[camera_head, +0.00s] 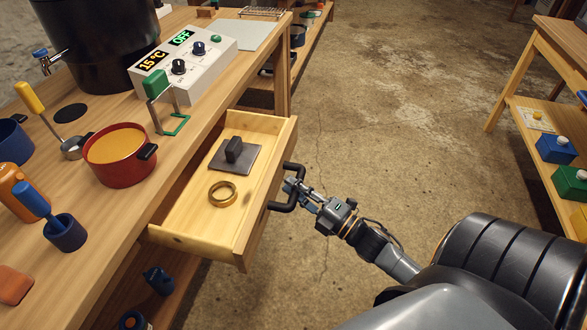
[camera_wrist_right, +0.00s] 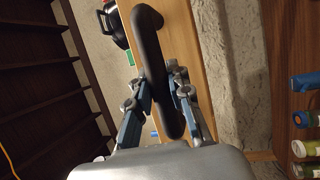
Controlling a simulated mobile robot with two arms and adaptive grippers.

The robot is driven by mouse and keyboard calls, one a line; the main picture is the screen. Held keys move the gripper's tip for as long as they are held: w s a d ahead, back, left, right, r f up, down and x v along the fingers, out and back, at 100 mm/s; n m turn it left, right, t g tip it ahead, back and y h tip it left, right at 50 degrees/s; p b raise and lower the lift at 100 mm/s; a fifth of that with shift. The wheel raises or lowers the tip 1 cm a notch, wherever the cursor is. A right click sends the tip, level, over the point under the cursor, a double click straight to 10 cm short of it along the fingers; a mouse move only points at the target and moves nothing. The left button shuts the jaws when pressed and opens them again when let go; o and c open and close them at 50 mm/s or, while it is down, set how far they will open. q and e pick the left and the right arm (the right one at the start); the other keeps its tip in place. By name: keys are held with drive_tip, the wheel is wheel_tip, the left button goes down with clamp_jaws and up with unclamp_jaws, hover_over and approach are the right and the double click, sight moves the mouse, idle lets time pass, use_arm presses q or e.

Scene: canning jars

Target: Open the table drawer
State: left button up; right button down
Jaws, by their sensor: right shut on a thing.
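The table drawer (camera_head: 178,215) is pulled out from the wooden table (camera_head: 180,60) and its inside shows. A grey plate with a dark block on it (camera_head: 235,156) and a brass ring (camera_head: 222,194) lie in it. The black drawer handle (camera_head: 274,206) is on the drawer's front. My right gripper (camera_head: 291,187) is at the handle, shut on it. In the right wrist view the handle (camera_wrist_right: 152,60) runs between the fingers of the right gripper (camera_wrist_right: 163,92). My left gripper is not in view.
A red pot (camera_head: 119,165), a ladle (camera_head: 50,125) and a control box (camera_head: 183,62) stand on the tabletop beside the drawer. Open concrete floor (camera_head: 390,110) lies right of the drawer. A wooden shelf (camera_head: 535,115) with boxes stands at the far right.

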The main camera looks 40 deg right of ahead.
drive_tip(key=c, duration=1.2)
unclamp_jaws()
drive_tip(key=v, duration=1.2)
